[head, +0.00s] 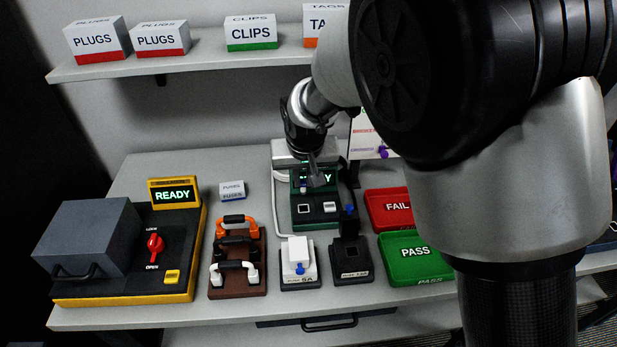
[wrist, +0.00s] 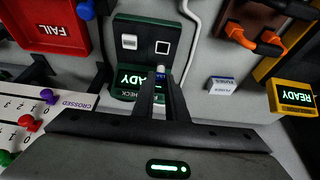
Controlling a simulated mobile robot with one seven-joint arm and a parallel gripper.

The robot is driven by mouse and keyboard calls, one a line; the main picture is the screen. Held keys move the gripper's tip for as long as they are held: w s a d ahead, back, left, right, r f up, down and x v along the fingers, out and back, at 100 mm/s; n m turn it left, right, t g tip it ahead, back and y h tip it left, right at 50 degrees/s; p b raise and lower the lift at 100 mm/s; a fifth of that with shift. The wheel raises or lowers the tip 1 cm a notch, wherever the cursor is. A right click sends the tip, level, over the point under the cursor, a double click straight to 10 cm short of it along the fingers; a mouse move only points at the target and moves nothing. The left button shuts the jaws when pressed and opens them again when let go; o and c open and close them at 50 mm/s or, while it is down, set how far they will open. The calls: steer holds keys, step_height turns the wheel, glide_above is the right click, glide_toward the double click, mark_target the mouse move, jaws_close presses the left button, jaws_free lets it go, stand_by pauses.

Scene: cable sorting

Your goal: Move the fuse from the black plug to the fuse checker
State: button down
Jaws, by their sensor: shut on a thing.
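The fuse checker (head: 305,220) is a dark green box with a lit green screen, a white button and a white-framed square socket. In the wrist view it appears upside down (wrist: 140,65). My gripper (wrist: 162,80) is shut on a small white and blue fuse (wrist: 160,72). The fuse is over the checker, beside the screen and apart from the square socket in the picture; its exact height is unclear. My gripper (head: 312,178) partly covers the screen in the head view. The black plug (head: 350,258) stands on a black base right of the white plug (head: 297,250).
A red FAIL tray (head: 388,210) and green PASS tray (head: 413,258) lie right. Left are a cable rack (head: 237,262) and a yellow-edged machine (head: 125,250) reading READY. A small box (head: 232,190) stands behind the rack. A shelf (head: 200,62) hangs above.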

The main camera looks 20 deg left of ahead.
mark_target(303, 194)
steer(key=shift+f+b, duration=1.75)
steer(key=shift+f, duration=0.95)
steer(key=shift+f+b, duration=0.9)
stand_by(0.4)
stand_by(0.3)
steer(key=c, duration=1.1)
jaws_free()
steer(key=shift+r, duration=0.15)
steer(key=shift+r+p, duration=2.55)
steer(key=shift+r, duration=1.3)
